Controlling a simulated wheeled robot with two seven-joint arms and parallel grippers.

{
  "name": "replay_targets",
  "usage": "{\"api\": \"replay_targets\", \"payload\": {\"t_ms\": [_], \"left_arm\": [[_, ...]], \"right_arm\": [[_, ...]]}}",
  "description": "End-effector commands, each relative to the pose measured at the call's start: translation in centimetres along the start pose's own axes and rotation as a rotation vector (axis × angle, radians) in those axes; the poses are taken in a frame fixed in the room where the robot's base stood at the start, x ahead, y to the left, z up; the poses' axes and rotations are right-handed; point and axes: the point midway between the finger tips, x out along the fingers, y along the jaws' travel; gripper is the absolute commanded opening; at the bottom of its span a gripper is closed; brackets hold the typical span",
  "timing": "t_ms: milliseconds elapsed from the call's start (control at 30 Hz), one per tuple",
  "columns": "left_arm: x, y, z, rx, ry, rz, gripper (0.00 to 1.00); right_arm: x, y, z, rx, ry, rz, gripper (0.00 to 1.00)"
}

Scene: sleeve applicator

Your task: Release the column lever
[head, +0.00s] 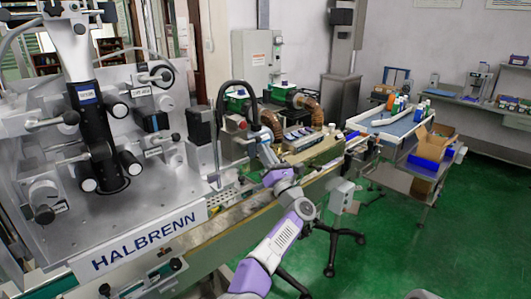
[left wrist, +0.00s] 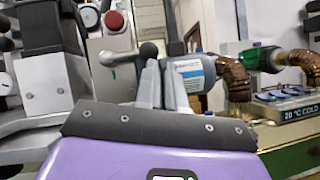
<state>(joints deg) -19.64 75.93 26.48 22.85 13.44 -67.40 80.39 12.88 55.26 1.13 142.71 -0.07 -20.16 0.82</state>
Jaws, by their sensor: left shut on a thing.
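My left gripper (head: 260,136) is at the end of the purple and grey arm, beside the small grey box with a red button. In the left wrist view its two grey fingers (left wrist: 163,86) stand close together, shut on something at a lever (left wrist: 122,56). This lever has a pale metal arm and a dark ball knob (left wrist: 149,50), which shows just above the fingertips. The fingers hide the exact grip. A grey cylinder with a white label (left wrist: 196,72) is directly right of the fingers. I cannot read the label. My right gripper is not in view.
The large HALBRENN machine (head: 135,250) with several knobs and levers fills the left. The red button (head: 243,125) is close to my gripper. Brown ribbed hoses (head: 308,107) lie behind it. Green floor (head: 400,255) is open at right.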

Motion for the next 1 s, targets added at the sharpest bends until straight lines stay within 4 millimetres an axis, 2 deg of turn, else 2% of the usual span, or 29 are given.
{"api": "replay_targets", "payload": {"t_ms": [367,533,1000], "left_arm": [[0.4,0.3,0.4,0.0,-0.008,0.001,0.0],[-0.1,0.2,0.4,-0.001,-0.009,0.002,0.0],[-5.7,-1.9,-0.5,0.004,-0.002,0.01,0.0]], "right_arm": [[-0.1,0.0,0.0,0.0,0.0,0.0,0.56],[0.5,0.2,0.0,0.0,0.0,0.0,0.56],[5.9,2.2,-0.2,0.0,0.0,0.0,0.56]]}}
